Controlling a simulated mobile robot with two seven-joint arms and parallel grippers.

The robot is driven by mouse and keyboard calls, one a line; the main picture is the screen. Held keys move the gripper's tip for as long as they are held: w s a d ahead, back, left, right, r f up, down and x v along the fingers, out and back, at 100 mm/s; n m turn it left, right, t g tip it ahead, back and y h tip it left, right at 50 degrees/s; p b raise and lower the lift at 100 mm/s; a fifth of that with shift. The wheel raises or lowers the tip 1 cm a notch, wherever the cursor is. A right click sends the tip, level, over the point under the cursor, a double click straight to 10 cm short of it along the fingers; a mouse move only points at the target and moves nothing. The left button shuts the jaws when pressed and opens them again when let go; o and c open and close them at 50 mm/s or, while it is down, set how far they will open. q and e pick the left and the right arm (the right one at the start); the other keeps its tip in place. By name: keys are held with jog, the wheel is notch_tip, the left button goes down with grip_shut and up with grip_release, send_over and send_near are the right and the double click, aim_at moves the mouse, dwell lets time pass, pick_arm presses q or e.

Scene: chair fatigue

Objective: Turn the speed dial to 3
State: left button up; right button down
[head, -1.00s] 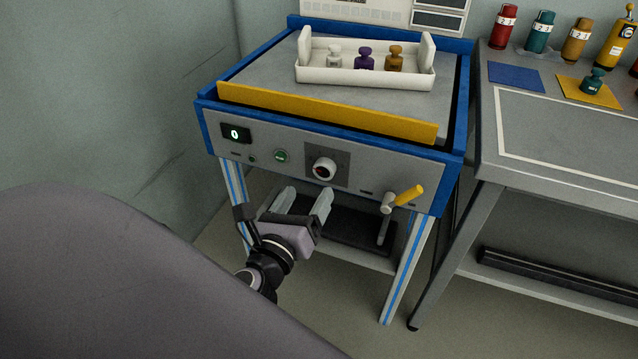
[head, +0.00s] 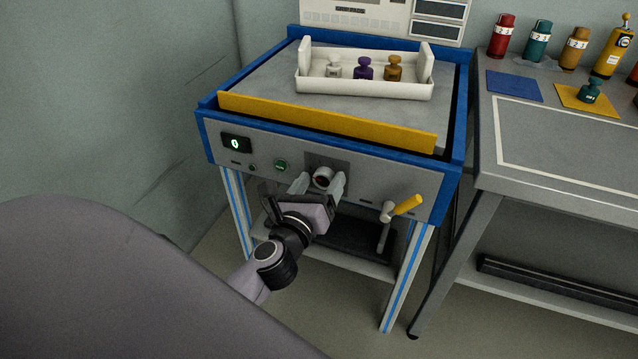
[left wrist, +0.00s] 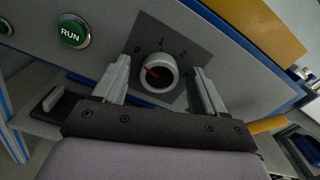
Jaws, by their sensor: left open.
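The speed dial (head: 322,177) is a round white knob with a red pointer on a dark plate on the machine's front panel. In the left wrist view the dial (left wrist: 158,73) shows numerals 0, 1 and 2 above it, and its red pointer aims up and left, near the 0. Any further numeral is hidden. My left gripper (head: 319,184) is open at the panel, its fingers on either side of the dial. In the left wrist view a gap shows between the dial and each finger of the gripper (left wrist: 159,80). My right gripper is not in view.
A display (head: 236,143) reads 0. A green RUN button (left wrist: 73,31) is left of the dial. A white tray (head: 365,87) with small weights stands on top. A grey bench (head: 560,140) is at the right.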

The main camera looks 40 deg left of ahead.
pick_arm(q)
jog(key=c, duration=1.1)
jog(key=shift+o, duration=0.2)
